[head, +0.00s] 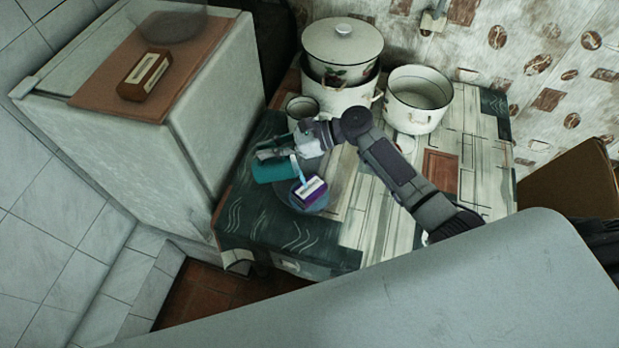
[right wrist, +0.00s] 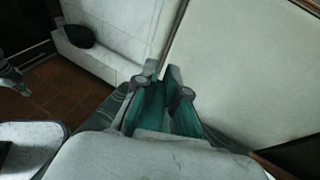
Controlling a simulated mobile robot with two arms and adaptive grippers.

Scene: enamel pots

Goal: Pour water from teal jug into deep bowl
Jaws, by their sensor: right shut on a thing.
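The teal jug (head: 272,170) is at the left part of the patterned table, gripped by my right gripper (head: 280,153). In the right wrist view, teal surface (right wrist: 150,108) shows between and beside the fingers of the same gripper (right wrist: 163,88). The jug looks tilted, but its mouth and any water inside are hidden. A short pale-blue strip shows just right of it; I cannot tell whether it is water. A grey, see-through round dish (head: 318,207) is beside the jug, with a purple box at it. I cannot tell whether this dish is the deep bowl.
The purple box (head: 308,191) is close to the jug. A white enamel pot (head: 418,112), a lidded pot (head: 342,50) and a small pot (head: 300,106) stand behind. A white cabinet (head: 200,130) rises close on the left. The table's front left corner is clear.

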